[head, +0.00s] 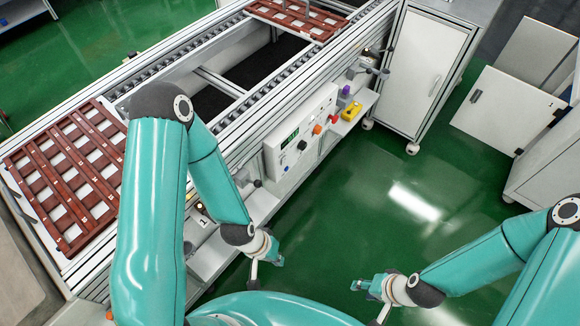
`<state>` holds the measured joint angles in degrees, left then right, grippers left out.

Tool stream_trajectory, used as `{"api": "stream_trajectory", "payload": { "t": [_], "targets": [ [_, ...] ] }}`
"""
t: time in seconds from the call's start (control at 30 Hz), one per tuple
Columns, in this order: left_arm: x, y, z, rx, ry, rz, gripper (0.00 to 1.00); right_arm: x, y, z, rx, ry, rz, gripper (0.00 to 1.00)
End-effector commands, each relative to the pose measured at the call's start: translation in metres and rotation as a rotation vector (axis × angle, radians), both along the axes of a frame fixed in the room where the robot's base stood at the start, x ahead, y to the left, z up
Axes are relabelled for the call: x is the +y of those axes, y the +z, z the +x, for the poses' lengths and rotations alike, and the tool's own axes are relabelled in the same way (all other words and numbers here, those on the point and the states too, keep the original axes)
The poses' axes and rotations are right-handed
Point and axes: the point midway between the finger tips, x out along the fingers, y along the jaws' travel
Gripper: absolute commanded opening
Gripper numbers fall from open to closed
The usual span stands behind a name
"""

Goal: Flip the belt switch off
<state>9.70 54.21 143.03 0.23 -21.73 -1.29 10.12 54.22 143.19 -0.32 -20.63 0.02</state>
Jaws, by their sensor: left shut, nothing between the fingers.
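A white control box (300,132) is mounted on the near side of the conveyor.
Brown slatted trays lie on the conveyor at the left (70,175) and far end (300,18). A yellow block (351,111) and a purple knob (346,90) sit right of the box. A white cabinet (425,65) stands beyond. Green floor (385,175) is clear.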

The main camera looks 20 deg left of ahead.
Motion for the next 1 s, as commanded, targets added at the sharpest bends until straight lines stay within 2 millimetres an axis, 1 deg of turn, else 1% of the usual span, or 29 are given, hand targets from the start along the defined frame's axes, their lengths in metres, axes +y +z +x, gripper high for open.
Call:
{"api": "stream_trajectory", "payload": {
  "t": [0.03, 0.07, 0.17, 0.27, 0.3, 0.33, 0.37, 0.4, 0.47, 0.5, 0.57, 0.6, 0.67, 0.7, 0.8, 0.9, 1.0],
  "targets": [
    [-0.001, -0.011, 0.007, -0.030, -0.015, 0.009, 0.00, 0.000, -0.011, 0.000, 0.000, 0.000, 0.000, 0.40],
    [0.003, -0.017, 0.012, -0.055, -0.028, 0.019, 0.00, 0.000, -0.017, 0.000, 0.000, 0.000, 0.000, 0.40],
    [0.006, -0.042, 0.039, -0.175, -0.091, 0.069, 0.00, 0.000, -0.043, 0.000, 0.000, 0.000, 0.000, 0.40],
    [0.006, -0.071, 0.078, -0.350, -0.184, 0.164, 0.00, 0.000, -0.078, 0.000, 0.000, 0.000, 0.000, 0.40],
    [0.006, -0.082, 0.096, -0.428, -0.228, 0.217, 0.00, 0.000, -0.093, 0.000, 0.000, 0.000, 0.000, 0.40],
    [0.007, -0.090, 0.109, -0.488, -0.263, 0.263, 0.00, 0.000, -0.106, 0.000, 0.000, 0.000, 0.000, 0.40],
    [0.008, -0.097, 0.122, -0.547, -0.302, 0.313, 0.00, 0.000, -0.118, 0.000, 0.000, 0.000, 0.000, 0.40],
    [0.008, -0.104, 0.140, -0.625, -0.351, 0.388, 0.00, 0.000, -0.134, 0.000, 0.000, 0.000, 0.000, 0.40],
    [0.010, -0.113, 0.164, -0.730, -0.426, 0.512, 0.00, 0.000, -0.158, 0.000, 0.000, 0.000, 0.000, 0.40],
    [0.011, -0.117, 0.178, -0.795, -0.473, 0.603, 0.00, 0.000, -0.174, 0.000, 0.000, 0.000, 0.000, 0.40],
    [0.012, -0.121, 0.197, -0.877, -0.546, 0.748, 0.00, 0.000, -0.197, 0.000, 0.000, 0.000, 0.000, 0.40],
    [0.012, -0.122, 0.208, -0.924, -0.589, 0.851, 0.00, 0.000, -0.213, 0.000, 0.000, 0.000, 0.000, 0.40],
    [0.013, -0.121, 0.221, -0.978, -0.653, 1.014, 0.00, 0.000, -0.235, 0.000, 0.000, 0.000, 0.000, 0.40],
    [0.012, -0.120, 0.228, -1.003, -0.691, 1.123, 0.00, 0.000, -0.250, 0.000, 0.000, 0.000, 0.000, 0.40],
    [0.011, -0.114, 0.237, -1.024, -0.770, 1.386, 0.00, 0.000, -0.281, 0.000, 0.000, 0.000, 0.000, 0.40],
    [0.008, -0.105, 0.239, -1.003, -0.821, 1.608, 0.00, 0.000, -0.304, 0.000, 0.000, 0.000, 0.000, 0.40],
    [0.006, -0.096, 0.237, -0.964, -0.851, 1.770, 0.00, 0.000, -0.318, 0.000, 0.000, 0.000, 0.000, 0.40]
  ]
}}
